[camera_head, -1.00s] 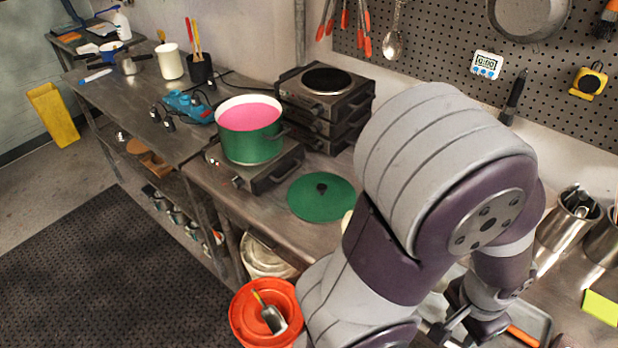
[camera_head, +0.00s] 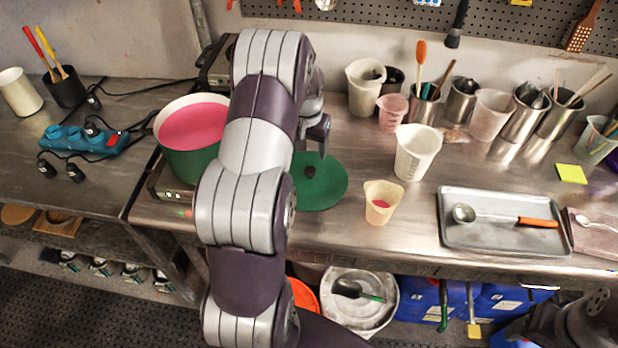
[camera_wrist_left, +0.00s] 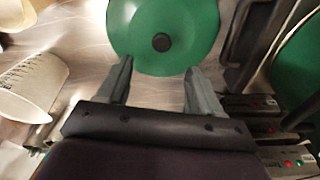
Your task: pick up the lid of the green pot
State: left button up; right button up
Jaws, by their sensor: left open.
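The green lid (camera_head: 326,190) with its dark knob (camera_head: 309,172) lies flat on the steel bench, partly hidden by my left arm. In the wrist view the lid (camera_wrist_left: 192,28) lies ahead of the fingers, with its knob (camera_wrist_left: 161,42) centred between their lines and slightly beyond the tips. My left gripper (camera_head: 321,142) is above the lid, open and empty; in the wrist view its fingers (camera_wrist_left: 159,72) are spread apart. The green pot (camera_head: 192,163), filled with pink liquid, stands uncovered on a hotplate left of my arm. My right gripper is out of view.
A cream cup (camera_head: 381,208) and a white beaker (camera_head: 416,158) stand right of the lid. A metal tray (camera_head: 470,240) with a ladle lies farther right. Cups and tool canisters line the back wall. Stacked hotplates (camera_head: 217,65) stand behind my arm.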

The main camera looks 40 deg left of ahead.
aim_at(310, 169)
pick_arm(q)
jog(key=f+p, duration=0.1)
jog(key=f, duration=0.2)
jog(key=w+f+p, duration=0.1)
jog(key=f, duration=0.2)
jog(key=f+p, duration=0.1)
jog(key=f, duration=0.2)
jog(key=shift+w+a+f, duration=0.15)
jog(key=shift+a+f, duration=0.2)
jog(key=shift+a, duration=0.05)
jog(key=shift+w+f, duration=0.1)
jog(key=shift+f, duration=0.15)
jog(key=shift+r, duration=0.1)
jog(key=c, duration=0.6)
grip_shut()
